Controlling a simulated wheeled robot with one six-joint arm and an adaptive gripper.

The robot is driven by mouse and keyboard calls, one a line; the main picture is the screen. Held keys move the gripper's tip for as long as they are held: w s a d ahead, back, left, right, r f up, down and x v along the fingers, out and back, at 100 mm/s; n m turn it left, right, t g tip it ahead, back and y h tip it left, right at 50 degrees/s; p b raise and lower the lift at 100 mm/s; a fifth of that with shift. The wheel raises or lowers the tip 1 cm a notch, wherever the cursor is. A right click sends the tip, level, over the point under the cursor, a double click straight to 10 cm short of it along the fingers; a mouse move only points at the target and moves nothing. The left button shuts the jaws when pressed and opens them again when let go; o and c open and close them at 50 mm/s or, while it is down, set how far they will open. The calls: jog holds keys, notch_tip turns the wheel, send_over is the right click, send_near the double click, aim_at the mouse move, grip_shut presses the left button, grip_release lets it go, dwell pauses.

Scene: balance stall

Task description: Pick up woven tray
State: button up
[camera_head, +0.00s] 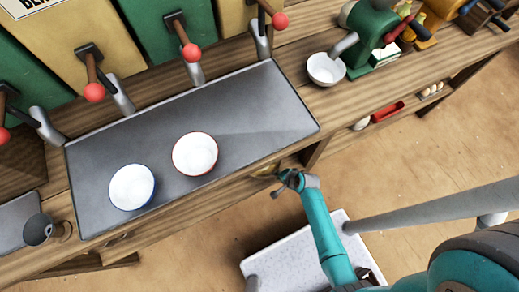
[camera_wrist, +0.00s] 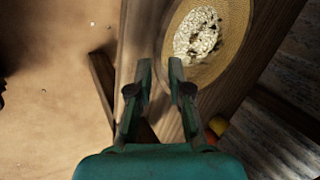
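The woven tray (camera_wrist: 236,32) is round and tan and shows at the top of the wrist view. It lies on a wooden shelf, with a pile of white grains and dark bits in its middle. Its upper part is cut off by the frame. My gripper (camera_wrist: 160,65) is open, with a gap between its two fingers and nothing in it. Its fingertips appear by the tray's near left edge; I cannot tell if they touch it. In the head view, my gripper (camera_head: 280,183) is at the counter's front edge, and the counter hides most of the tray.
Two white bowls stand on the grey metal counter plate (camera_head: 245,115). Another white bowl (camera_head: 326,69) stands by a green grinder (camera_head: 372,38). A red tray (camera_head: 388,111) is on the lower shelf. Red and yellow objects (camera_wrist: 219,127) lie right of my fingers. Floor is open in front.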

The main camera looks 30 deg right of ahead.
jog(key=shift+x, duration=3.05)
jog(key=shift+w+d, duration=0.1)
jog(key=shift+w, duration=0.1)
grip_shut()
